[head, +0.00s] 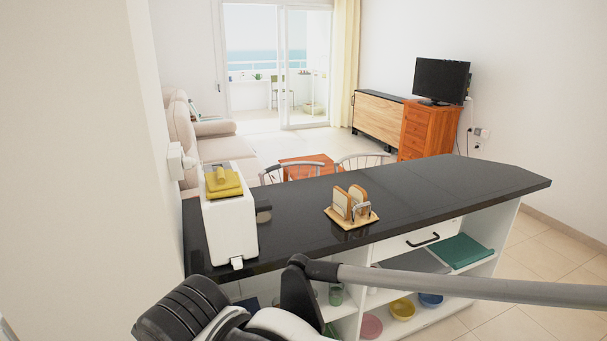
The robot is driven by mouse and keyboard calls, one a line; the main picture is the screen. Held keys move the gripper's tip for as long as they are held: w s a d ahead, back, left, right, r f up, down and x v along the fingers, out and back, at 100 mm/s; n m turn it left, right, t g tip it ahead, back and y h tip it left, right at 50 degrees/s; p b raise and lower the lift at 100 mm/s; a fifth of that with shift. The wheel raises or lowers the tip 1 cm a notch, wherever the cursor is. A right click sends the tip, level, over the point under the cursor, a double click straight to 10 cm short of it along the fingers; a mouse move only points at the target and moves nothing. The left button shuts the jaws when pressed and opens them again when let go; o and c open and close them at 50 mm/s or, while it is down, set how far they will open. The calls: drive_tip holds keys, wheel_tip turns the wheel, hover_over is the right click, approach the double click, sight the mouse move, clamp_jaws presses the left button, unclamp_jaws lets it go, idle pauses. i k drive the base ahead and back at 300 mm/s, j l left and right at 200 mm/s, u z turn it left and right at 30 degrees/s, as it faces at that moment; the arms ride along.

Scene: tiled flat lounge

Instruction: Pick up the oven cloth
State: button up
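A folded yellow cloth (223,182) lies on top of a white toaster (230,226) at the left end of the dark counter; it looks like the oven cloth. A folded green cloth (459,250) lies on a shelf under the counter's right end; I cannot tell for certain which of the two is the oven cloth. Parts of my arm cross the bottom of the head view, in front of the counter. My gripper's fingers do not show, and nothing is seen touching either cloth.
The dark counter (420,195) holds a wooden rack with bread slices (348,203) at its middle; its right half is clear. Open shelves below hold a yellow bowl (402,309), a blue bowl (431,300) and a pink dish (370,326). A wall (80,170) stands close on the left.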

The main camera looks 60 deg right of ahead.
sight(220, 183)
drive_tip(key=z, duration=1.2)
